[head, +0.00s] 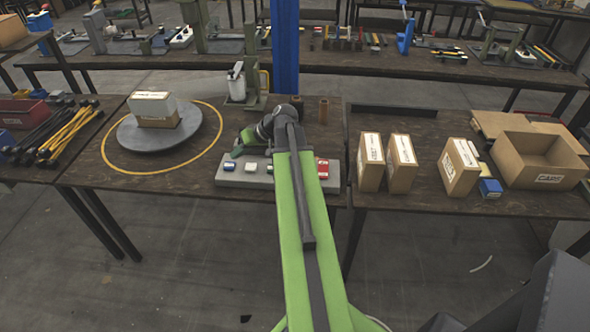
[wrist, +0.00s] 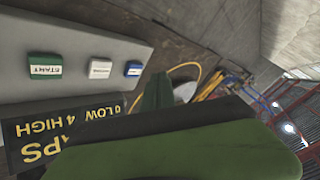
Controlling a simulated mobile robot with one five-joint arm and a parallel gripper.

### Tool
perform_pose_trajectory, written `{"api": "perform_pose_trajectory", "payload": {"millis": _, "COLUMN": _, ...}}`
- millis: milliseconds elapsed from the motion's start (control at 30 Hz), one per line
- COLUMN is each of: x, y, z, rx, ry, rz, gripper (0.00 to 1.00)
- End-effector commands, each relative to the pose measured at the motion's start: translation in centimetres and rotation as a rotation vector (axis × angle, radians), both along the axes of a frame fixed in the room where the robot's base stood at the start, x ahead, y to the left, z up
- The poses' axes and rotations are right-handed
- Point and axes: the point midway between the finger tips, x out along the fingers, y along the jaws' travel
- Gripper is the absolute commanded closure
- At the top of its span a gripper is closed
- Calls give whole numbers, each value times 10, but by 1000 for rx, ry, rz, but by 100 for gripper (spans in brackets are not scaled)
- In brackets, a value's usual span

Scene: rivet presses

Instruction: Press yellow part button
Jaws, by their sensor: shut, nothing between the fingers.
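A grey button panel (head: 240,180) lies along the front edge of the middle bench. It carries a blue button (head: 228,166), a white button (head: 251,167) and a red button (head: 322,165). In the wrist view, a green button (wrist: 45,65), the white button (wrist: 101,67) and the blue button (wrist: 133,69) show on the panel. I see no yellow button; my arm covers part of the panel in the head view. My gripper (head: 237,152) is shut and empty, pointing left just behind the panel's left part. Its green tip also shows in the wrist view (wrist: 157,90).
A round grey turntable (head: 135,135) with boxes stands left, inside a yellow ring. A green press (head: 240,85) stands behind my gripper. Cartons (head: 400,165) and an open caps box (head: 540,160) stand on the right bench. A black sign with yellow lettering (wrist: 60,130) is close in the wrist view.

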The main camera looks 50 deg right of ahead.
Motion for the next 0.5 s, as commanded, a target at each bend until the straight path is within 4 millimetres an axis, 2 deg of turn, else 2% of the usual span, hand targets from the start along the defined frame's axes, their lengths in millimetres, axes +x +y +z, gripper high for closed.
{"api": "perform_pose_trajectory", "payload": {"millis": 33, "x": -11, "y": -25, "z": 2, "rx": 7, "ry": -6, "rz": -43, "gripper": 100}}
{"api": "perform_pose_trajectory", "payload": {"millis": 200, "x": -57, "y": -95, "z": 4, "rx": 14, "ry": -14, "rz": -171, "gripper": 100}}
{"api": "perform_pose_trajectory", "payload": {"millis": 333, "x": -91, "y": -134, "z": 4, "rx": 13, "ry": -14, "rz": -248, "gripper": 100}}
{"api": "perform_pose_trajectory", "payload": {"millis": 500, "x": -118, "y": -161, "z": 4, "rx": 13, "ry": -14, "rz": -306, "gripper": 100}}
